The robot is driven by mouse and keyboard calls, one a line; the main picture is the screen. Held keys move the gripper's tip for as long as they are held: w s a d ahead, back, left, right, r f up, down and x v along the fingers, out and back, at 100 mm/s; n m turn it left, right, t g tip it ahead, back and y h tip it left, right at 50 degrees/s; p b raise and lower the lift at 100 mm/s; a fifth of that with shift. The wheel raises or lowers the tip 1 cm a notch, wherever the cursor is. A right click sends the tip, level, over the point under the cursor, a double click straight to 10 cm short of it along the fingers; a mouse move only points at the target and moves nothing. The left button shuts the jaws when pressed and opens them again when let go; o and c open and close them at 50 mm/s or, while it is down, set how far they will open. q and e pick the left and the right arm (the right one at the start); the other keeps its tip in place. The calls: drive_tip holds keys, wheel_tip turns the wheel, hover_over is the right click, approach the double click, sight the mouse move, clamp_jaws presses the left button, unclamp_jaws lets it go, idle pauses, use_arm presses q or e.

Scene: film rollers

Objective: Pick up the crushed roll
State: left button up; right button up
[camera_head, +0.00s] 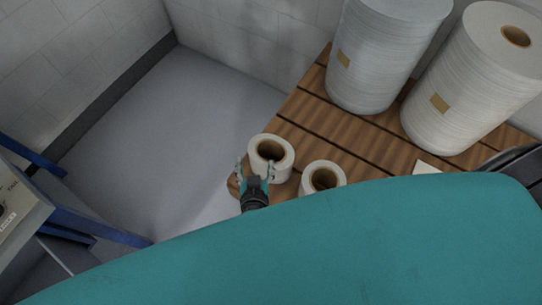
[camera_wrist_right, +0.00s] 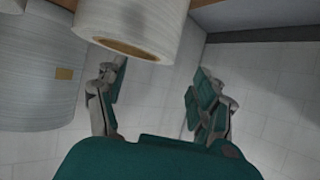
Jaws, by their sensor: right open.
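Two small white rolls with brown cores stand on the slatted wooden surface. One roll (camera_head: 284,161) is right by my right gripper (camera_head: 255,167); the other roll (camera_head: 336,174) is to its right, partly hidden by my teal body. I cannot tell for sure which one is crushed. My right gripper is open, its fingers apart at the near side of the first roll. In the right wrist view a white roll (camera_wrist_right: 135,22) with a brown core ring shows above the open fingers (camera_wrist_right: 155,88), with nothing held between them. My left gripper is not in view.
Two large wrapped rolls, one (camera_head: 385,55) at the back and one (camera_head: 475,85) at the right, stand on the wooden slats (camera_head: 325,125). A blue-framed machine (camera_head: 20,205) is at the left. The grey floor (camera_head: 165,130) between is clear.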

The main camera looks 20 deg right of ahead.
sight(257, 156)
drive_tip(key=p+x, duration=0.1)
drive_tip(key=x, duration=0.4)
drive_tip(key=shift+d+f+p, duration=0.1)
drive_tip(key=shift+d+p, duration=0.15)
drive_tip(key=shift+p, duration=0.05)
drive_tip(key=shift+w+f, duration=0.2)
drive_tip(key=shift+w, duration=0.1)
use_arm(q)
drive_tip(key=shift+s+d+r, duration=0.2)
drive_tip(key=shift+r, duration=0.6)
use_arm(e)
drive_tip(key=shift+c, duration=0.2)
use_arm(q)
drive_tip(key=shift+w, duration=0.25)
use_arm(e)
drive_tip(key=shift+s, duration=0.1)
clamp_jaws()
